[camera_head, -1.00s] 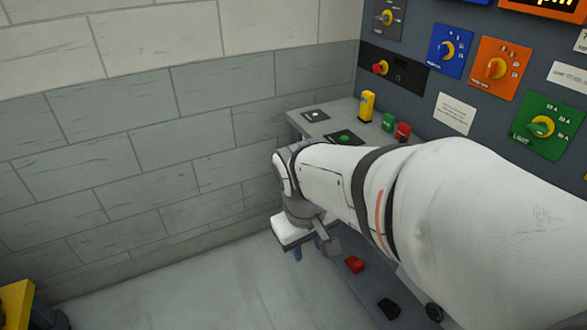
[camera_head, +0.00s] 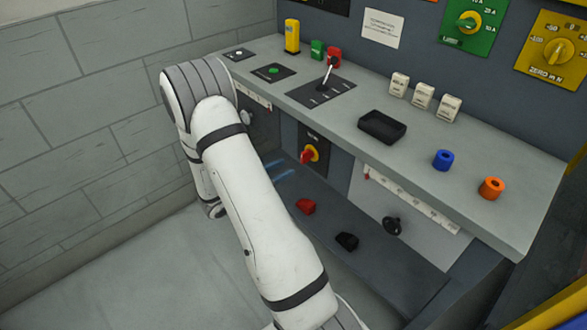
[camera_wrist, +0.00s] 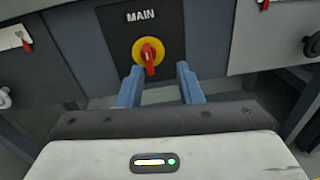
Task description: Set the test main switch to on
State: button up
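The main switch (camera_wrist: 148,52) is a red handle on a round yellow plate, on a black panel marked MAIN in the wrist view. Its red handle points down, slightly tilted. It also shows under the bench in the head view (camera_head: 310,154). My gripper (camera_wrist: 158,70) has two blue fingers spread apart, one on each side below the switch. They are empty and appear short of the handle. In the head view the fingers (camera_head: 279,171) show to the left of the switch, partly hidden by my arm.
The bench top (camera_head: 470,170) overhangs the switch. A red piece (camera_head: 306,206) and a black piece (camera_head: 347,241) lie on the lower shelf. A black knob (camera_head: 391,226) is to the right. Grey panels (camera_wrist: 270,40) flank the MAIN panel.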

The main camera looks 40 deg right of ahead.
aim_at(302, 159)
jog(key=shift+n+t, duration=0.8)
jog(key=d, duration=0.2)
jog(key=w+d+f, duration=0.1)
jog(key=d, duration=0.2)
jog(key=w+d+f, duration=0.1)
jog(key=d, duration=0.1)
jog(key=shift+d+f+b, duration=0.15)
jog(key=shift+d+b, duration=0.15)
jog(key=shift+d, duration=0.1)
jog(key=shift+c, duration=0.2)
grip_shut()
